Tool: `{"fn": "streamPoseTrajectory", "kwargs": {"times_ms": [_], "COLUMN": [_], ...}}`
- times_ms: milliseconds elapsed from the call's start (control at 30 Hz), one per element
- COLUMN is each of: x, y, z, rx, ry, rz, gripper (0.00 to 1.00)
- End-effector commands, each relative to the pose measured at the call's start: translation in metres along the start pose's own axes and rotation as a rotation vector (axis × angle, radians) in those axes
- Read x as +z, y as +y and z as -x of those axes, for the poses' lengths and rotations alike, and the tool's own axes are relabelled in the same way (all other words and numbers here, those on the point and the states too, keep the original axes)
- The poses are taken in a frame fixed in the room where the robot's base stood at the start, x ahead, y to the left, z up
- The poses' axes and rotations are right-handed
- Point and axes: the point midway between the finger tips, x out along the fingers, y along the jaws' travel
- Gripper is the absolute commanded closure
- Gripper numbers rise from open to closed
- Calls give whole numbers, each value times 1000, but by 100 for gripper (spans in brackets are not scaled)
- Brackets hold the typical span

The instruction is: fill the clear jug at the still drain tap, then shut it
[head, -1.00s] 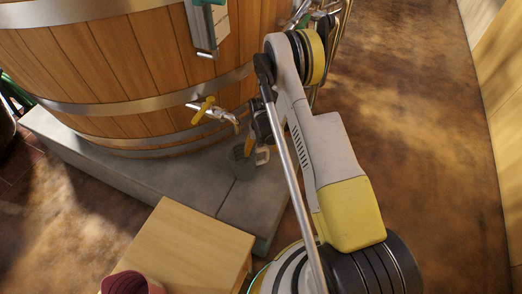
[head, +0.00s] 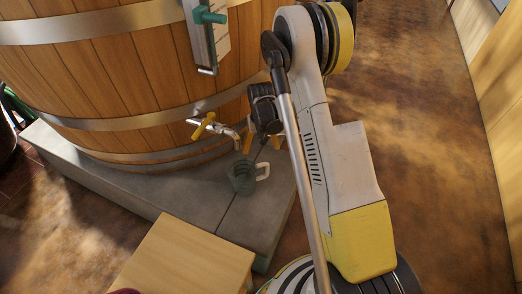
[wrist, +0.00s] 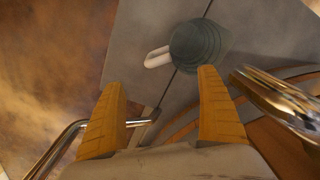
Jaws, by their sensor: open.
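The clear jug (head: 241,178), grey-green with a pale handle (head: 263,171), stands on the grey stone slab below the spout of the drain tap (head: 226,131). The tap is chrome with a yellow lever (head: 204,125), low on the wooden vat. I see no stream from it; whether the jug holds liquid I cannot tell. My gripper (head: 262,144) is open and empty, above and behind the jug, right of the spout. In the wrist view the jug (wrist: 197,47) and its handle lie beyond my spread yellow fingertips (wrist: 162,79), apart from them.
The wooden vat (head: 110,75) with metal bands stands on the stone slab (head: 110,180). A wooden block (head: 185,258) is in front. In the wrist view, chrome pipes lie left (wrist: 80,130) and right (wrist: 270,95).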

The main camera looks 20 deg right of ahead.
Motion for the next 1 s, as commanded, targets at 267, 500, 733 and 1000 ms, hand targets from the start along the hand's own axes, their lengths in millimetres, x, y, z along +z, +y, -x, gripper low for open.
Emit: {"fn": "streamPoseTrajectory", "kwargs": {"times_ms": [267,500,733,1000], "x": [0,7,22,44], "y": [-2,-17,-66,-105], "z": [11,85,188,259], "rx": [-1,-9,-34,-65], "ry": [9,78,132,160], "rz": [3,19,-77,-187], "gripper": [56,56,56,56]}}
